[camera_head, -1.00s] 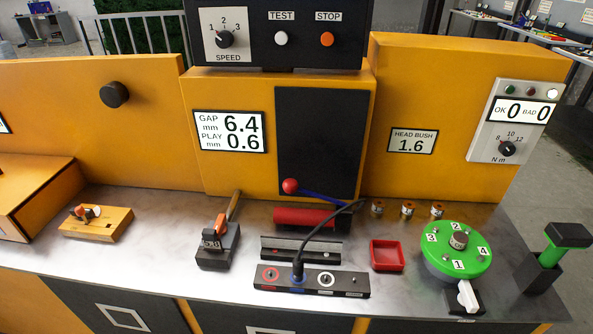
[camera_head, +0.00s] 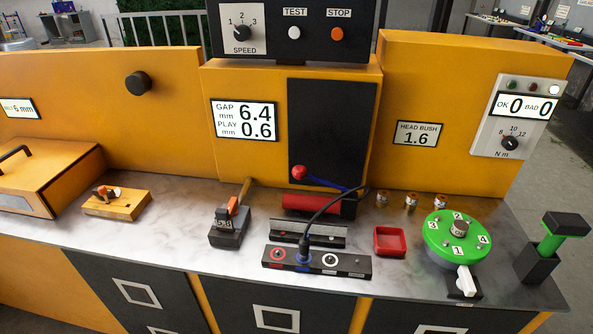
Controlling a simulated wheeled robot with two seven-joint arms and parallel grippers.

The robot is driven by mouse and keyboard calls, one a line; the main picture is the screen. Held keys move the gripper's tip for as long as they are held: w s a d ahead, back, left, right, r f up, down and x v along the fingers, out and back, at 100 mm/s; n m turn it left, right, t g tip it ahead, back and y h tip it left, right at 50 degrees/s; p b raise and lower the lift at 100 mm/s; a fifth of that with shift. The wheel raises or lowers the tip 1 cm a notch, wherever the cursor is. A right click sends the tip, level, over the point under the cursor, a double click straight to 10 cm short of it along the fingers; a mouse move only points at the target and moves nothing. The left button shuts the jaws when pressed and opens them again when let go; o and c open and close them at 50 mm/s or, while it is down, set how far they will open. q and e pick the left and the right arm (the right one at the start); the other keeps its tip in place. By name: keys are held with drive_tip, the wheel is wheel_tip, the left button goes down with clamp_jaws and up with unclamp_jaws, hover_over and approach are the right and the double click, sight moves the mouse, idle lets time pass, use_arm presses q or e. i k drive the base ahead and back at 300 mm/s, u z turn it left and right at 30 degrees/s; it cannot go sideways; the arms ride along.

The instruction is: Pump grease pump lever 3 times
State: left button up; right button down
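The grease pump is most likely the red cylinder (camera_head: 309,202) lying on the metal bench top in the middle. A thin blue lever (camera_head: 325,182) rises to the left from the dark block at its right end. The lever ends in a red ball knob (camera_head: 299,172) in front of the black panel. A black hose (camera_head: 334,206) arcs from near the pump down to a plug at a black strip with ringed ports (camera_head: 317,260). Neither of my grippers is in view.
Left of the pump stand a dark block with a wooden-handled tool (camera_head: 229,228) and a yellow block (camera_head: 117,203). An orange wall backs the bench.

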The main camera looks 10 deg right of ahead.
sight(299, 172)
drive_tip(key=k, duration=1.1)
drive_tip(key=u, duration=0.4)
drive_tip(key=i, duration=0.45)
drive_tip(key=u, duration=0.85)
drive_tip(key=i, duration=0.85)
drive_tip(key=z, duration=0.65)
drive_tip(key=i, duration=0.75)
drive_tip(key=z, duration=0.7)
